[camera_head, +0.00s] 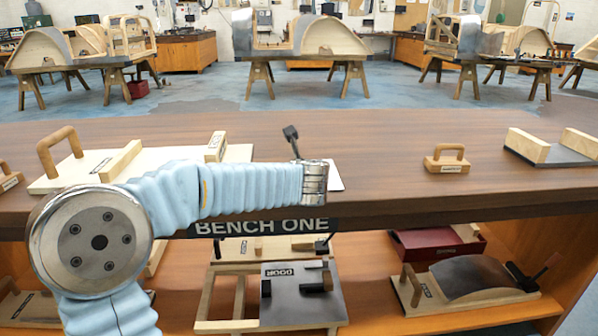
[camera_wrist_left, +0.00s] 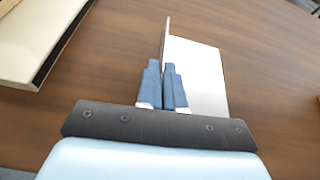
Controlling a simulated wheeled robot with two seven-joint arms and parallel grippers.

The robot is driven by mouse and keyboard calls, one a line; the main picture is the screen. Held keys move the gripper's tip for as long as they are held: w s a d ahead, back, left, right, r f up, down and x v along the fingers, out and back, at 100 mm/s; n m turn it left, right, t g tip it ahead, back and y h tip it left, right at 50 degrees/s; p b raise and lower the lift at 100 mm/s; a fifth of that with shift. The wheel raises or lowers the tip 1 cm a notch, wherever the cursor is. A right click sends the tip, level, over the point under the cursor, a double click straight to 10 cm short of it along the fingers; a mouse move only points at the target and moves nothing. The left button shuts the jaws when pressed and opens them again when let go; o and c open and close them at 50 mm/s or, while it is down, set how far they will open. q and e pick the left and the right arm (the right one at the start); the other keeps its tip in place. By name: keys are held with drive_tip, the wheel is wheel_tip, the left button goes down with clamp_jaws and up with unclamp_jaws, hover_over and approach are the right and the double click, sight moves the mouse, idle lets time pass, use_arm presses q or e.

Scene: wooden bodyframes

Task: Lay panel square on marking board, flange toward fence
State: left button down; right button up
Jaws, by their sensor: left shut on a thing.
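The pale metal panel (camera_wrist_left: 198,75) shows in the left wrist view, with a thin upright flange along its left side. My left gripper (camera_wrist_left: 166,70) is shut on that flange. In the head view only a small pale piece of the panel (camera_head: 336,177) shows beside my wrist; my arm hides the rest and the fingers. I cannot tell whether the panel touches the bench. A pale wooden board (camera_head: 78,167), apparently the marking board, lies on the bench at left, with raised wooden bars and a handle. My forearm covers part of it. My right gripper is not in view.
A black-knobbed upright part (camera_head: 291,135) stands behind my wrist. A wooden handled block (camera_head: 447,160) and a dark plate with two wooden blocks (camera_head: 566,157) lie on the right. Bench (camera_head: 395,185) is clear between. Shelves below hold jigs and a red box (camera_head: 437,245).

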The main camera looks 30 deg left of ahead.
use_arm(q)
drive_tip(key=shift+f, duration=0.15)
drive_tip(key=c, duration=1.3)
unclamp_jaws()
